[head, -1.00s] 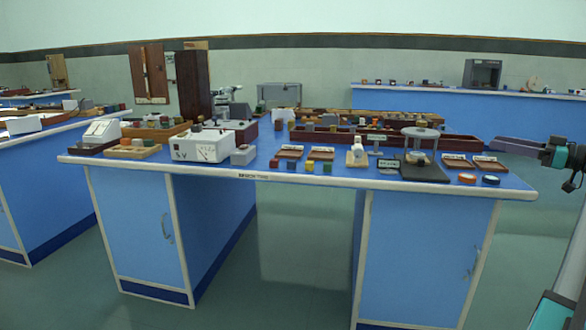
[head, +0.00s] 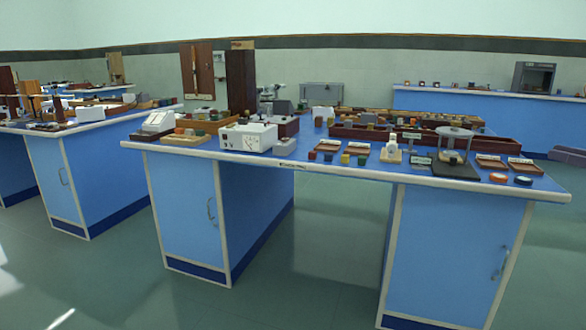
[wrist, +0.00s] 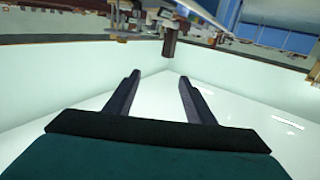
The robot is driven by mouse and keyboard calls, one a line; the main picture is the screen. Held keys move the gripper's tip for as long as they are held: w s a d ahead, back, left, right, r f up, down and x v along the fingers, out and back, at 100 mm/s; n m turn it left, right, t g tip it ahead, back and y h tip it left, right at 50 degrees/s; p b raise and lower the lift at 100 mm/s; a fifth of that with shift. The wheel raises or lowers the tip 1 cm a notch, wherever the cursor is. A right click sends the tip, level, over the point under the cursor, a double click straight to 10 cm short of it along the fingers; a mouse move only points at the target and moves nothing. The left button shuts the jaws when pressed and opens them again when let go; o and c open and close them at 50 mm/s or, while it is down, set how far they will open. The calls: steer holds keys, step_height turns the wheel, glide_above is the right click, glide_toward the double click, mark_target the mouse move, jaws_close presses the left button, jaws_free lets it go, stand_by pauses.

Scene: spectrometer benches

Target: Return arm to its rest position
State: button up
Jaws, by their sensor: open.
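My gripper (wrist: 158,88) shows in the wrist view with its two dark fingers spread apart and nothing between them. Beyond the fingers are pale walls and a glossy pale surface. In the head view now, my arm and gripper are out of the picture. The blue bench (head: 330,172) with the instruments stands in the middle of the head view, apart from me.
On the bench are a white meter box (head: 248,137), a round-topped stand (head: 454,143) and a long dark red tray (head: 400,135). Another blue bench (head: 100,180) stands at left, and one (head: 480,110) at the back. The floor (head: 310,270) in front is clear.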

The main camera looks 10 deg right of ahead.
steer(key=w+a+f+m+g+p, duration=0.1)
steer(key=w+a+f+m+p, duration=0.15)
steer(key=w+a+f, duration=0.35)
steer(key=w+a+f+m+g+p, duration=0.1)
steer(key=w+a+f+g+p, duration=0.2)
steer(key=f, duration=0.6)
steer(key=w+a+f+m+p, duration=0.1)
steer(key=w+a+f+p, duration=0.1)
steer(key=w+a+f, duration=0.35)
steer(key=s+a+f+m+g+p, duration=0.25)
steer(key=a+f+g+p, duration=0.45)
steer(key=a+f, duration=1.6)
steer(key=s+a+f+g+h+p, duration=0.25)
steer(key=s+a+f+p, duration=0.3)
steer(key=s+a, duration=0.3)
steer(key=s+a+f+g+h+p, duration=0.1)
steer(key=s+a+f+g+p, duration=0.25)
steer(key=s+a+f, duration=0.45)
steer(key=s+a+g+h+p, duration=0.2)
steer(key=s+a+p, duration=0.1)
steer(key=s, duration=0.9)
steer(key=s+a+g+h+p, duration=0.2)
steer(key=s+p, duration=0.3)
steer(key=s, duration=0.7)
steer(key=shift+a+n+h, duration=0.4)
steer(key=shift+a+h, duration=0.3)
steer(key=shift+h, duration=0.05)
